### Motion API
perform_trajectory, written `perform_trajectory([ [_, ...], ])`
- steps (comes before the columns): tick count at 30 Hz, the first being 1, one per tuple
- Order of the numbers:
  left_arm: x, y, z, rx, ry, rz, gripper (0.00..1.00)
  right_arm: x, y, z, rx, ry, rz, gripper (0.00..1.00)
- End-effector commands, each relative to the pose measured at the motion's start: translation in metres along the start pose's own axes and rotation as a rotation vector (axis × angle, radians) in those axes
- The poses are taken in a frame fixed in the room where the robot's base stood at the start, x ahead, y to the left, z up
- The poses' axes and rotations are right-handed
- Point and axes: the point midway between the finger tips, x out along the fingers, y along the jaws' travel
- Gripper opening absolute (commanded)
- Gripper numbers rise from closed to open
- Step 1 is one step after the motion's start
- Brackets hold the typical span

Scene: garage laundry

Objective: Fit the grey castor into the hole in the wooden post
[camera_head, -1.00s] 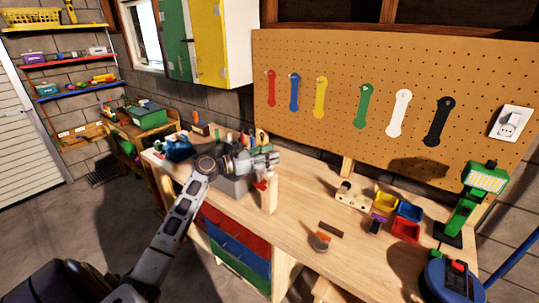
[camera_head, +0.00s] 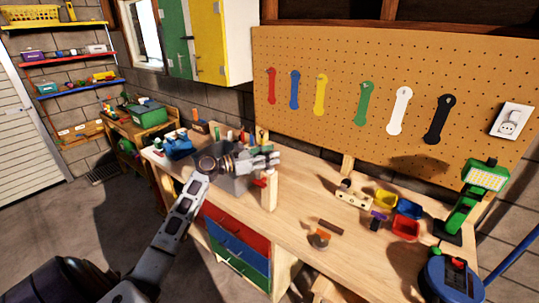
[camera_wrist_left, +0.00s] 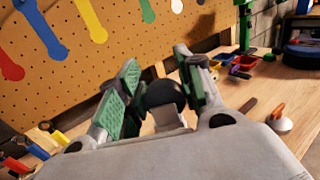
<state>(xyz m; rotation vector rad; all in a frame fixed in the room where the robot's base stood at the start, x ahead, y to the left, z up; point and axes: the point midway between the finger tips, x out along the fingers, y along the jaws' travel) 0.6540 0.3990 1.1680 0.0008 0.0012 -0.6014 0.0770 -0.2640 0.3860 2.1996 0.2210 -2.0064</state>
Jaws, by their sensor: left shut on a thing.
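The wooden post (camera_head: 270,192) stands upright at the front of the workbench. My left gripper (camera_head: 274,160) is just above the post's top in the head view. In the left wrist view my left gripper (camera_wrist_left: 160,88) is shut on the grey castor (camera_wrist_left: 165,94), which shows as a dark, round shape between the green finger pads. A pale block-like piece shows directly below the castor there; I cannot tell whether it touches. The hole is hidden. My right gripper is out of view.
The workbench (camera_head: 345,235) holds a grey round thing with an orange top (camera_head: 319,240), a dark bar (camera_head: 331,227), yellow, blue and red bins (camera_head: 405,228) and a green lamp (camera_head: 462,210). A pegboard (camera_head: 330,60) rises behind.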

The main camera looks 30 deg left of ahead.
Motion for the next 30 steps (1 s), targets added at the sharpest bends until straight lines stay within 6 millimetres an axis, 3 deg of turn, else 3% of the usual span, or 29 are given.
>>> perform_trajectory([
  [22,0.0,-0.0001,-0.0077,0.0,-0.001,0.0,0.1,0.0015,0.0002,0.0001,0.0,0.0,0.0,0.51],
  [23,0.0,-0.0001,-0.0077,0.0,-0.001,0.0,0.39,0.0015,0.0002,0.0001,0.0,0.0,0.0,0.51],
  [28,0.0,-0.0001,-0.0077,0.0,-0.001,0.0,0.6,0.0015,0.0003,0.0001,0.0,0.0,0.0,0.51],
  [30,0.0,-0.0001,-0.0078,0.0,-0.001,0.0,0.61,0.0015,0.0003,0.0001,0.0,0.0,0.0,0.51],
])
